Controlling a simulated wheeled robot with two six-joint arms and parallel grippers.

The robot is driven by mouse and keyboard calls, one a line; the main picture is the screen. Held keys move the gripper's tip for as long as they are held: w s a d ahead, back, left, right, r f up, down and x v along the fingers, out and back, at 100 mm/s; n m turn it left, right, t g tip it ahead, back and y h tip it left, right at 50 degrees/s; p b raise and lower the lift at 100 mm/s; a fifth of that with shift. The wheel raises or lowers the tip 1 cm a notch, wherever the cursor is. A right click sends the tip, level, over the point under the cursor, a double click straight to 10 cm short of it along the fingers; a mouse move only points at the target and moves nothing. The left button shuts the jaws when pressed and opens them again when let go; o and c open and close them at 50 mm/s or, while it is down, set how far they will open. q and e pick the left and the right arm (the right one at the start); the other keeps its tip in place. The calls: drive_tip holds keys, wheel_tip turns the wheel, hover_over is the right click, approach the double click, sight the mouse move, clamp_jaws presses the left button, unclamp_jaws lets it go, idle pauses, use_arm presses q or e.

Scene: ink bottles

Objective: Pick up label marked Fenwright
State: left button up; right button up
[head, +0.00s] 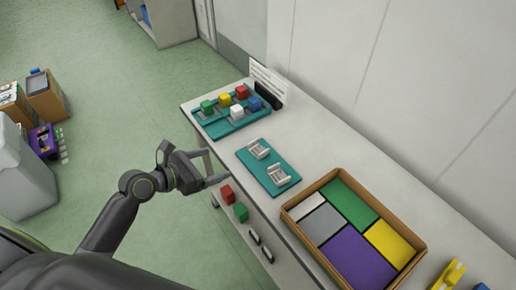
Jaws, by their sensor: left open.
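No writing can be read, so I cannot tell which thing is marked Fenwright. Two small dark-edged white pieces, the nearer one (267,255) and the farther one (254,237), sit along the lower ledge at the table's front and look like labels. My left gripper (214,166) is open and empty, in front of the table's left edge, beside the teal mat (263,176) and apart from it. Two white holders, one (258,149) behind the other (279,175), stand on that mat. My right gripper is not in view.
A teal tray (222,130) with several coloured cubes stands at the far end, before a white printed card (268,78).

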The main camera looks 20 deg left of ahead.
use_arm(q)
approach(255, 153)
drive_tip(key=w+d, duration=0.2)
drive_tip(key=w, duration=0.1)
drive_tip(key=shift+d+b, duration=0.3)
drive_tip(key=shift+d, duration=0.05)
drive_tip(key=shift+w+a+x, duration=0.1)
drive_tip(key=shift+a+x, duration=0.05)
drive_tip(key=shift+x, duration=1.25)
drive_tip(key=shift+w+a+x, duration=0.1)
drive_tip(key=shift+w+x, duration=0.05)
drive_tip(key=shift+x, duration=1.25)
drive_tip(key=shift+r, duration=0.15)
